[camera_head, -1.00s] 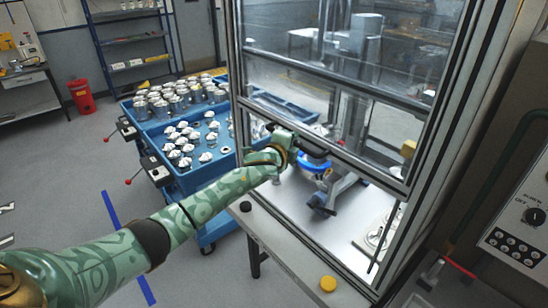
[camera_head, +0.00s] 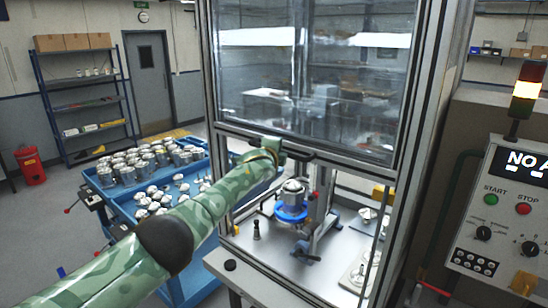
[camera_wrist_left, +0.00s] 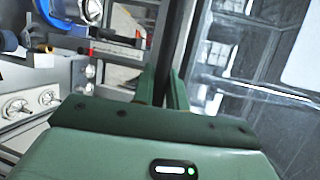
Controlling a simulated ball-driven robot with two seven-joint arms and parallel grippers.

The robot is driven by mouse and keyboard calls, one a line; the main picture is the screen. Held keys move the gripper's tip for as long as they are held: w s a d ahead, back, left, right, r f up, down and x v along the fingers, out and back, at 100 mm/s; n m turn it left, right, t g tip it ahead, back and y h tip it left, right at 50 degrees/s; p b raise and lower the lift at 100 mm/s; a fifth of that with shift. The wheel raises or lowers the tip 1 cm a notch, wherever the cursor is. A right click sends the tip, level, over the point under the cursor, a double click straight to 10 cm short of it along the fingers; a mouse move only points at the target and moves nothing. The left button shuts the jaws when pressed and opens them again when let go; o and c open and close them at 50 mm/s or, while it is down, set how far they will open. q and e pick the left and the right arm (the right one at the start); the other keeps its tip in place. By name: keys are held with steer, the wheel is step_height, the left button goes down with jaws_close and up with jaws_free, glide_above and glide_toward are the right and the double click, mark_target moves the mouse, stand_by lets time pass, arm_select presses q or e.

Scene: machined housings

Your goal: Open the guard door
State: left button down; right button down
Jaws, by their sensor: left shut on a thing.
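The guard door (camera_head: 300,85) is a clear, metal-framed panel on the front of the machine enclosure. Its lower edge is raised well above the white worktable (camera_head: 262,284), leaving an open gap below. My left gripper (camera_head: 278,152) is at this lower edge, shut on the door's dark handle bar (camera_head: 303,156). In the left wrist view, the fingers of my left gripper (camera_wrist_left: 163,88) stand on both sides of a dark bar (camera_wrist_left: 182,45). The exact grip is partly hidden by the gripper body. My right gripper is not in view.
Through the gap shows a fixture with a blue ring (camera_head: 291,211) holding a metal housing (camera_head: 293,191). Blue carts with housings (camera_head: 150,199) stand to the left. A control panel (camera_head: 505,215) with a signal tower (camera_head: 527,90) is at the right.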

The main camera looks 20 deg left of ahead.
arm_select(q)
steer(key=shift+r, duration=0.2)
steer(key=c, duration=1.4)
jaws_free()
steer(key=shift+s+p, duration=0.35)
steer(key=shift+s, duration=0.1)
steer(key=s+r, duration=0.3)
steer(key=s, duration=1.2)
steer(key=shift+b, duration=0.45)
